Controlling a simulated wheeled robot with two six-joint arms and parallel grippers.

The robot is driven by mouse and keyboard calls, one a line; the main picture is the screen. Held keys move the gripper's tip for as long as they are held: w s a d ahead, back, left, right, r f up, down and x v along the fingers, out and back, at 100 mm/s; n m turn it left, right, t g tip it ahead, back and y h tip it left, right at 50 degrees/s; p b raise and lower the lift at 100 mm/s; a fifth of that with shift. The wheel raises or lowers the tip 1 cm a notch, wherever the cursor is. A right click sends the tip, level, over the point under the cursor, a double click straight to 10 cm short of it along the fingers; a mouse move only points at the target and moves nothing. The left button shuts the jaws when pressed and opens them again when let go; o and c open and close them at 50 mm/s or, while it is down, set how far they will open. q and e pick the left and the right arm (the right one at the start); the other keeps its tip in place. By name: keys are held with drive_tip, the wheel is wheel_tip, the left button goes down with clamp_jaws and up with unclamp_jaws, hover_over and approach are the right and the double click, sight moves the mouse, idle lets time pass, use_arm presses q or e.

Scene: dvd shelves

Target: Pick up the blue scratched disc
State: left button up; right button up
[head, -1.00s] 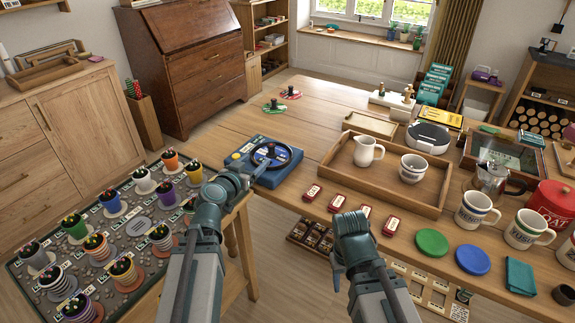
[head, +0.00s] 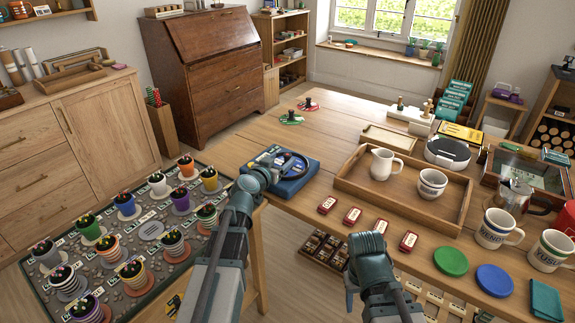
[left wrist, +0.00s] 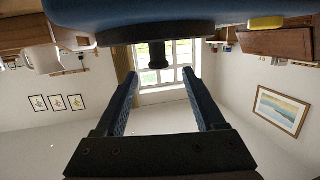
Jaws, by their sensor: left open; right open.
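A blue machine (head: 304,181) sits at the table's left edge with a round dark disc (head: 296,166) and upright black knob on top. In the left wrist view the picture is upside down: the machine (left wrist: 90,14) fills the top, and the disc's black knob (left wrist: 157,58) shows between the fingers, apart from both. I cannot tell whether this disc is the blue scratched one. My left gripper (head: 266,168) is open and empty at the machine's near left side, partly covering it. My right gripper (head: 364,243) is open near the table's front edge; its fingers are hard to see.
Green (head: 451,261) and blue (head: 494,280) round pieces lie at the front right. Red cases (head: 352,215) line the front edge. A wooden tray (head: 440,213) holds a jug and a cup. Green (head: 291,118) and red (head: 308,104) knobbed discs lie at the back left.

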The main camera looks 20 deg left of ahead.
sight(286, 156)
use_arm(q)
drive_tip(key=b+x, duration=0.1)
drive_tip(key=x, duration=0.4)
drive_tip(key=shift+w+f, duration=0.1)
drive_tip(key=shift+w, duration=0.05)
clamp_jaws()
